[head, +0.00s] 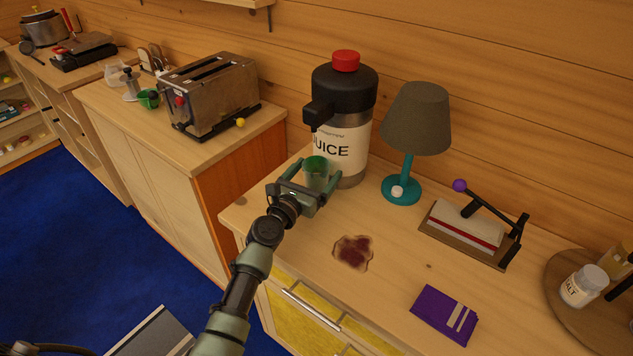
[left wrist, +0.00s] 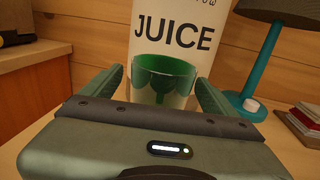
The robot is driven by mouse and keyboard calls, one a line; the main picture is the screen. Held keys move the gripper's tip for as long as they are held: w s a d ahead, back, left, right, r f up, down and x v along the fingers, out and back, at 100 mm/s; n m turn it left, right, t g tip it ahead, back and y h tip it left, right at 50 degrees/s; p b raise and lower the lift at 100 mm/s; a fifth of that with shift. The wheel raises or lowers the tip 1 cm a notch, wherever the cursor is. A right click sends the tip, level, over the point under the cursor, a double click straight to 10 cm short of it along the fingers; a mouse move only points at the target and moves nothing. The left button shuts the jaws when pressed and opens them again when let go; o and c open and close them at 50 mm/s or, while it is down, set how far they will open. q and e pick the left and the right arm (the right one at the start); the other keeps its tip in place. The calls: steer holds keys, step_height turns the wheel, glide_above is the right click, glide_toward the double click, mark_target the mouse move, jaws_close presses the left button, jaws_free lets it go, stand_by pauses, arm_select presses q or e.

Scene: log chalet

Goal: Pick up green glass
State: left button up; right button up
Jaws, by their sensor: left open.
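The green glass (head: 317,172) stands upright in front of the juice dispenser (head: 341,120), under its spout. In the left wrist view the green glass (left wrist: 163,80) shows between my two fingers, with the JUICE label right behind it. My left gripper (head: 305,183) is open, with a finger on either side of the glass. I cannot tell whether the fingers touch it. The lower part of the glass is hidden by the gripper. My right gripper is not in view.
A teal lamp (head: 403,188) stands right of the dispenser. A dark red spill (head: 353,252) and a purple wallet-like item (head: 445,315) lie on the counter. A device with a purple-knobbed lever (head: 470,229) and a round tray (head: 570,316) are further right. A toaster (head: 212,93) stands left.

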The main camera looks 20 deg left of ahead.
arm_select(q)
steer(key=shift+r, duration=0.15)
jaws_close()
